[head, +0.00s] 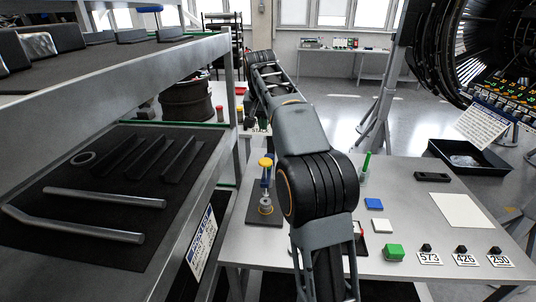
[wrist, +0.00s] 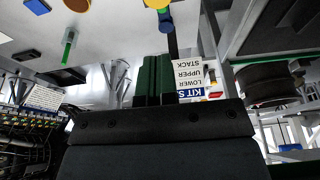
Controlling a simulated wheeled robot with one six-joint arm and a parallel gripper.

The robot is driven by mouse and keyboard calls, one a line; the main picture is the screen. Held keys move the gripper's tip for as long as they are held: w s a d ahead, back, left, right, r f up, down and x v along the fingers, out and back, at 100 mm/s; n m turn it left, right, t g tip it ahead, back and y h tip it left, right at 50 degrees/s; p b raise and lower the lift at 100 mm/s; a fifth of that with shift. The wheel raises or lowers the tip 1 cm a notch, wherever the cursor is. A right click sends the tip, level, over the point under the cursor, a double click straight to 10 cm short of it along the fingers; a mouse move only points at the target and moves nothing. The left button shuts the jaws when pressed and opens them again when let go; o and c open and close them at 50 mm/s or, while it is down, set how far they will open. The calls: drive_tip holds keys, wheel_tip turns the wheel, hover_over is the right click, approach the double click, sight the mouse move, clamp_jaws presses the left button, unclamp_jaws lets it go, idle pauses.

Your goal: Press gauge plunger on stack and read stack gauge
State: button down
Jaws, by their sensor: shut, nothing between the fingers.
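The gauge stand (head: 264,184) is on the left part of the grey table in the head view. It has a yellow top and a blue body. A pale stack with a yellowish ring (head: 265,205) is under it on a dark base. In the wrist view a yellow and blue part (wrist: 160,8) with a dark rod shows at the top edge, beyond my fingers. My gripper (wrist: 156,62) shows there as two dark green fingers, shut and empty, apart from that part. No gauge reading is legible.
A grey shelf (head: 208,150) with tools on dark mats borders the table on the left. A kit card (wrist: 189,76) reads "LOWER UPPER STACK". A drum (head: 188,102) stands behind.

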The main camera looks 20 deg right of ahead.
approach(265, 160)
drive_tip(key=x, duration=0.5)
drive_tip(key=shift+w+d, duration=0.2)
drive_tip(key=shift+w, duration=0.05)
drive_tip(key=shift+f, duration=0.85)
